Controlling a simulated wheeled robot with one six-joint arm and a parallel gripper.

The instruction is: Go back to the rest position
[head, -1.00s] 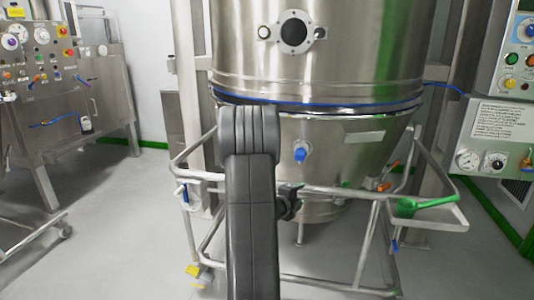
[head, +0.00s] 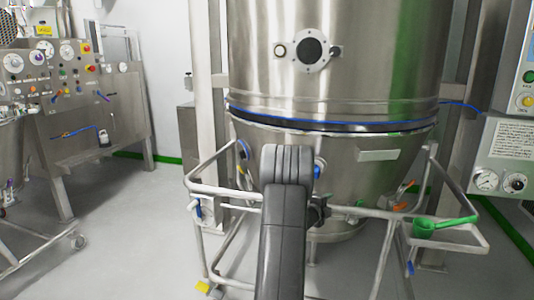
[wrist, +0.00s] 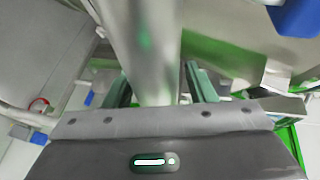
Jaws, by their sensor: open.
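My gripper (wrist: 160,78) shows in the wrist view with its two dark fingers apart. A blurred steel tube runs through the gap between them in the picture; I cannot tell whether it lies between the fingers or beyond them. Nothing is visibly gripped. In the head view my arm rises from the bottom centre in front of the steel vessel (head: 330,85), and the gripper is mostly hidden behind it.
A tubular steel trolley frame (head: 388,255) surrounds the vessel's lower cone. A green scoop (head: 445,225) lies at its right corner tray. A control panel (head: 510,150) stands at right. A steel cabinet (head: 75,140) stands at left. Floor (head: 145,225) is clear between.

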